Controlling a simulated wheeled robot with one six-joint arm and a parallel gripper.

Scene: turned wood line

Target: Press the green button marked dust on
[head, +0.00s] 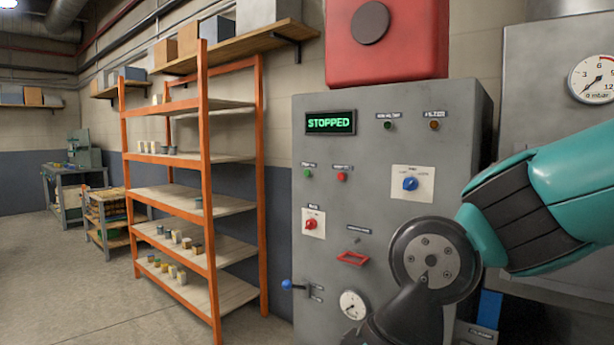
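The grey control panel (375,205) stands upright at the middle right. A small round green button (307,173) sits on its upper left face, under a small label too small to read. A red button (342,177) is just to its right. A lit display (330,122) above them reads STOPPED in green letters. My arm comes in from the right and bends down in front of the panel's lower right. My gripper is not visible; the arm runs out of the bottom of the head view. Nothing covers the green button.
The panel also carries a blue knob (410,184), a red knob (311,224), a red bracket-like part (352,258), a dial gauge (352,305) and a blue-tipped lever (287,285). An orange shelf rack (205,180) stands to the left. Open floor lies at the lower left.

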